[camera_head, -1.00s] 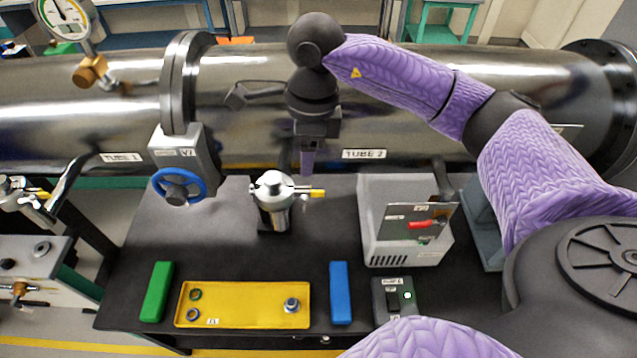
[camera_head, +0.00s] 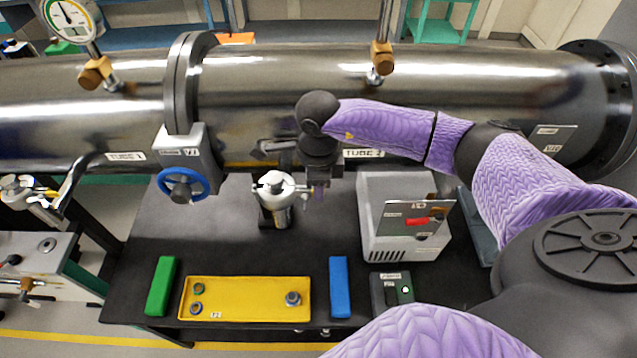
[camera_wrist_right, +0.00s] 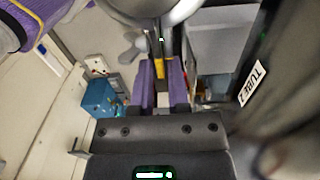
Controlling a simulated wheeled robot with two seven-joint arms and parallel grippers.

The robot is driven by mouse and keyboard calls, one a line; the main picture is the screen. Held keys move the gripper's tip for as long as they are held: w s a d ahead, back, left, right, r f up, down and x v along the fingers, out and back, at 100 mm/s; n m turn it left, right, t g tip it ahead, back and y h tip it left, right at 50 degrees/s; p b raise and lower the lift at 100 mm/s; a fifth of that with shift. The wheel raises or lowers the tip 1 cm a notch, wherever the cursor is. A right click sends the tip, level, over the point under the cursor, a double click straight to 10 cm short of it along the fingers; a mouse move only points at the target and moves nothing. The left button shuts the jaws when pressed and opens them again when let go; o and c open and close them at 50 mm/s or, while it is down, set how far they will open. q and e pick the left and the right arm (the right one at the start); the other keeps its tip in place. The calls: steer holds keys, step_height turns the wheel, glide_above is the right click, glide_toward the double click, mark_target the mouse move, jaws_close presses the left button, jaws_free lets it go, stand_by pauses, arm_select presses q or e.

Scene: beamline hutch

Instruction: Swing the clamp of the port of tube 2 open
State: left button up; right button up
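The port of tube 2 (camera_head: 277,207) is a silver cylinder standing on the dark bench in front of the tube. Its clamp (camera_head: 274,183) sits around the top. The clamp's yellow-tipped handle, seen pointing right earlier, is now hidden behind my right gripper (camera_head: 319,193) in the head view. In the right wrist view, the two purple fingers of my right gripper (camera_wrist_right: 163,80) are apart, with the yellow handle tip (camera_wrist_right: 160,69) between them. I cannot tell whether either finger touches it. The clamp looks closed on the port. My left gripper is out of view.
Tube 2 (camera_head: 470,85) runs behind the port. A blue-wheeled valve (camera_head: 181,185) is left of it; a grey box (camera_head: 405,240) with a red-handled panel is right. A yellow tray (camera_head: 245,300), green block (camera_head: 161,286) and blue block (camera_head: 340,287) lie in front.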

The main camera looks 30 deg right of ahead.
jaws_close()
stand_by(1.0)
